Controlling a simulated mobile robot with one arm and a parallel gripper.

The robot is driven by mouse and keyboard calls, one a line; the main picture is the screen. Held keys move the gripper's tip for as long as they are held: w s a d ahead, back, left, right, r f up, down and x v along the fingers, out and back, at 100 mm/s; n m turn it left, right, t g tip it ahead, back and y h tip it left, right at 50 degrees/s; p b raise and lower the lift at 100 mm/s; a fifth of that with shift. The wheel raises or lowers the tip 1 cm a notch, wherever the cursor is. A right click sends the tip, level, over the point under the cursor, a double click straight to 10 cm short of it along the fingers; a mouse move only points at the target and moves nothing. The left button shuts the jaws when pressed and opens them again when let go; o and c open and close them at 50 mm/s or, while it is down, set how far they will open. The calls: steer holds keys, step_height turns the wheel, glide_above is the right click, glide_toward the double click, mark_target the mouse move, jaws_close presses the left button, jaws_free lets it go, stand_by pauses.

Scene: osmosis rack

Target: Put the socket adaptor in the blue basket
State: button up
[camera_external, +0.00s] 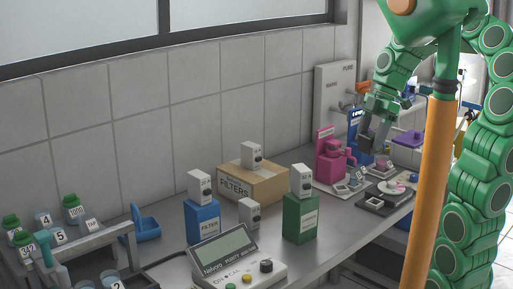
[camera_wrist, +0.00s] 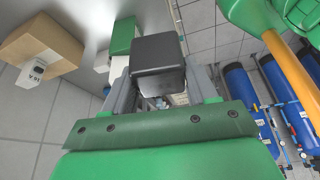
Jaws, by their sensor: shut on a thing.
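My gripper (camera_external: 371,131) is shut on a dark grey, box-shaped thing (camera_wrist: 158,56), which I take to be the socket adaptor. The gripper's grey fingers flank it in the wrist view. In the external view the dark thing (camera_external: 365,143) is small and partly hidden; it hangs above the far right part of the bench, near the pink device.
Between them on the bench are a cardboard box (camera_external: 266,187), blue box (camera_external: 202,222) and green box (camera_external: 300,219) topped with white units, and a control panel (camera_external: 237,262). A pink device (camera_external: 332,163) stands near my gripper. A bottle rack (camera_external: 95,241) is left of the basket.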

steer(key=shift+w+a+r, duration=0.1)
steer(key=shift+a+r, duration=0.1)
steer(key=shift+r, duration=0.85)
steer(key=w+a+m+t, duration=0.1)
steer(key=w+a+m, duration=0.1)
steer(key=a, duration=1.1)
steer(key=w+a+m+t, duration=0.1)
steer(key=w+a+m, duration=0.2)
steer(key=a, duration=1)
steer(key=shift+w+r+y, duration=0.3)
steer(key=shift+r, duration=0.05)
steer(key=s+a+m, duration=0.1)
steer(key=s+a, duration=0.3)
steer(key=a, duration=0.8)
steer(key=shift+a, duration=0.4)
steer(key=s+a+f+m, duration=0.1)
steer(key=s+a, duration=0.7)
steer(key=a, duration=0.3)
steer(key=shift+s+a+t, duration=0.15)
steer(key=shift+a+t, duration=0.15)
steer(key=shift+a, duration=0.05)
steer(key=shift+w+a+f, duration=0.85)
steer(key=shift+a+f, duration=1.35)
steer(key=shift+f, duration=0.25)
steer(key=shift+w+a+f, duration=0.9)
steer(key=shift+a+f, duration=1.3)
steer(key=shift+f, duration=0.2)
steer(key=shift+w+a+f, duration=0.85)
steer(key=shift+a+f, duration=1.35)
steer(key=shift+f, duration=0.25)
